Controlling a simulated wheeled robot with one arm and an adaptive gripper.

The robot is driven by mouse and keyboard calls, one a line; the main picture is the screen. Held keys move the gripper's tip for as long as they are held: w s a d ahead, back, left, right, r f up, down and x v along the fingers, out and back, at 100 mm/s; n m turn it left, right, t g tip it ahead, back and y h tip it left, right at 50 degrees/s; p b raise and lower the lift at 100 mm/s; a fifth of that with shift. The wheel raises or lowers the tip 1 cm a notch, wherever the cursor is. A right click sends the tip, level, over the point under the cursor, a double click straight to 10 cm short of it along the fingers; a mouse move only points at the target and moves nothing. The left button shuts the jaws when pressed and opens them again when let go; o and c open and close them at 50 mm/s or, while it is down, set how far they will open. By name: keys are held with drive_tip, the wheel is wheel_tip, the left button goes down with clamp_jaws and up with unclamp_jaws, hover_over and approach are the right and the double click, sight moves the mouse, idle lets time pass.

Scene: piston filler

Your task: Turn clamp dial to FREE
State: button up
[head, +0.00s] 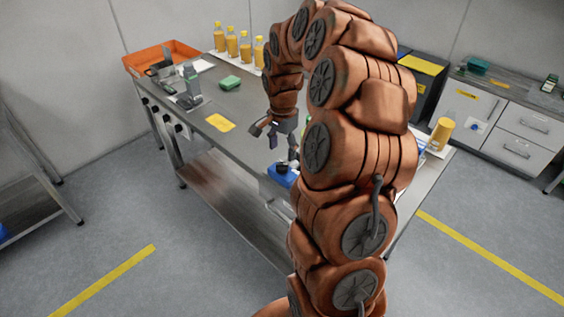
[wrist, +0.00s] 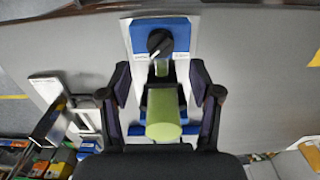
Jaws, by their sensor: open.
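The black clamp dial (wrist: 160,42) sits on a blue and white fixture (wrist: 178,30) at the top middle of the wrist view. Its white pointer mark slants toward the lower left, and small labels below it on both sides are too blurred to read. In the head view the blue fixture (head: 284,179) is at the bench's front edge, partly hidden by my arm. My gripper (wrist: 161,85) is open, its fingers apart and not touching the dial. A light green cylindrical thing (wrist: 163,115) shows between the fingers; I cannot tell whether they touch it. My gripper (head: 276,139) is above the fixture.
The steel bench (head: 222,103) holds an orange tray (head: 150,58), several orange-filled bottles (head: 232,44), a green sponge (head: 230,83) and a yellow sheet (head: 220,123). A grey device (head: 190,85) stands at the left. My arm hides the bench's right part.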

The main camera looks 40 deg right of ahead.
sight(282, 166)
drive_tip(key=shift+f+p, duration=1)
drive_tip(key=shift+f, duration=2.2)
drive_tip(key=c, duration=1.1)
drive_tip(key=shift+c, duration=0.2)
